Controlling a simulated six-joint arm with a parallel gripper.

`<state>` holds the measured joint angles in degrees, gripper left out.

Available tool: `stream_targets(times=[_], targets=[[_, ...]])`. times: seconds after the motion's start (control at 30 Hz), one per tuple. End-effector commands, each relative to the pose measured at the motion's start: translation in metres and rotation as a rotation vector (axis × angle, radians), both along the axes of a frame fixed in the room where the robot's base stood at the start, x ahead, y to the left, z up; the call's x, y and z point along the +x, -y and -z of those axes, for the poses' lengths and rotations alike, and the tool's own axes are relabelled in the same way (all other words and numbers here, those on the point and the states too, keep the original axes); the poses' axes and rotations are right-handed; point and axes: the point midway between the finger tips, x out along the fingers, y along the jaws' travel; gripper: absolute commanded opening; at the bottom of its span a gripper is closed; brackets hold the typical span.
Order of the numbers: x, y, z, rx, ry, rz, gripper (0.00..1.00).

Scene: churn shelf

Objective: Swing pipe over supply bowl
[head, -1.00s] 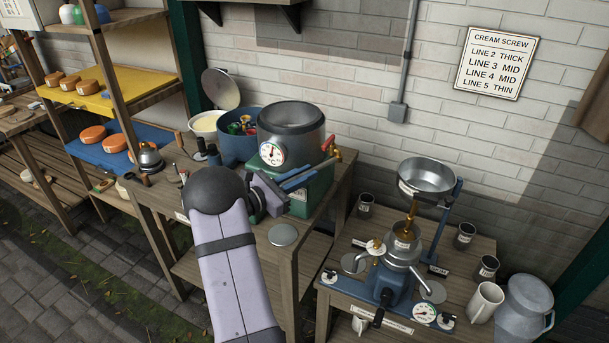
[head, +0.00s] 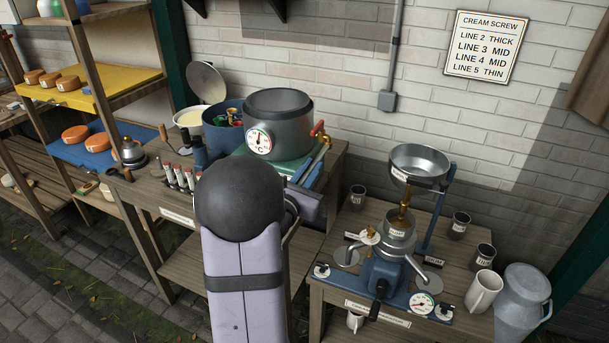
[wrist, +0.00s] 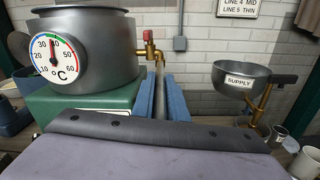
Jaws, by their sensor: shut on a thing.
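The steel supply bowl (wrist: 243,73), labelled SUPPLY, stands apart to the right of the pipe. It also shows in the head view (head: 420,168), above the cream separator (head: 390,262).
The vat has a round dial thermometer (head: 259,141) and stands on a green box (wrist: 75,112). Cups, a white mug (head: 484,293) and a milk can (head: 524,295) stand right of the separator. A blue post (head: 437,210) is beside the bowl. Open space lies between vat and bowl.

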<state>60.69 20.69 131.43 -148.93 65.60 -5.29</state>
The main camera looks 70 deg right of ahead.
Motion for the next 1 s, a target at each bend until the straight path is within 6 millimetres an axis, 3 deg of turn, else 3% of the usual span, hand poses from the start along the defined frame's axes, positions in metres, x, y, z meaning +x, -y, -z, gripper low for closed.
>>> stream_targets(times=[0.23, 0.8, 0.83, 0.9, 1.0], targets=[[-0.0123, 0.0012, 0.0005, -0.003, 0.004, -0.065, 0.0], [-0.0138, 0.0015, -0.0015, -0.002, 0.004, -0.093, 0.0], [-0.0138, 0.0016, -0.0015, -0.002, 0.004, -0.093, 0.17], [-0.0137, 0.0016, -0.0016, -0.002, 0.004, -0.093, 0.3], [-0.0133, 0.0015, -0.0013, -0.001, 0.003, -0.094, 0.3]])
